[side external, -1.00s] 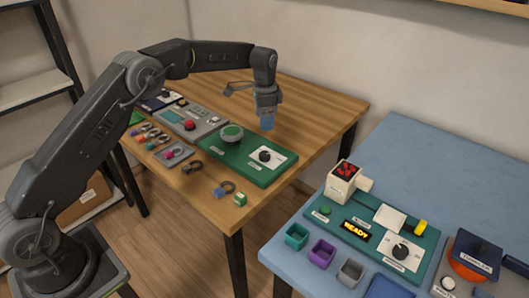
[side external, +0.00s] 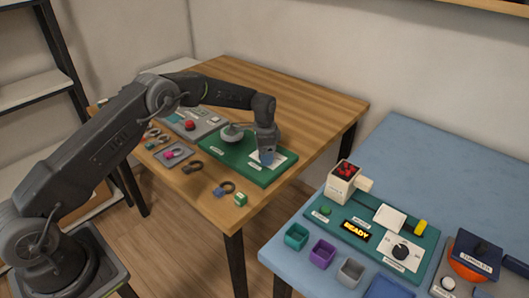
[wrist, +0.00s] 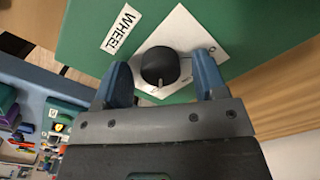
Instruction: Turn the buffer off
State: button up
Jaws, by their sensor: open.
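The buffer is a green board (side external: 222,154) on the wooden table, with a round wheel (side external: 236,139) partly covered by my wrist parts. Its black knob (wrist: 158,64) sits on a white dial plate (wrist: 184,38) beside a "WHEEL" label (wrist: 120,27). The knob has a pale pointer mark toward the bottom of the wrist view. My gripper (wrist: 160,76) is open, with one blue finger on each side of the knob; I cannot tell whether either touches it. In the side view my gripper (side external: 266,156) is low over the dial plate and hides the knob.
A grey panel with a red button (side external: 190,125) lies left of the board. A blue table (side external: 400,160) with a "READY" device (side external: 357,230) stands to the right.

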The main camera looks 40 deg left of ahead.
jog(key=shift+c, duration=0.4)
jog(key=c, duration=0.8)
jog(key=shift+c, duration=0.2)
jog(key=shift+n, duration=0.4)
jog(key=n, duration=0.4)
jog(key=shift+n, duration=0.3)
jog(key=n, duration=1.4)
jog(key=shift+n, duration=0.3)
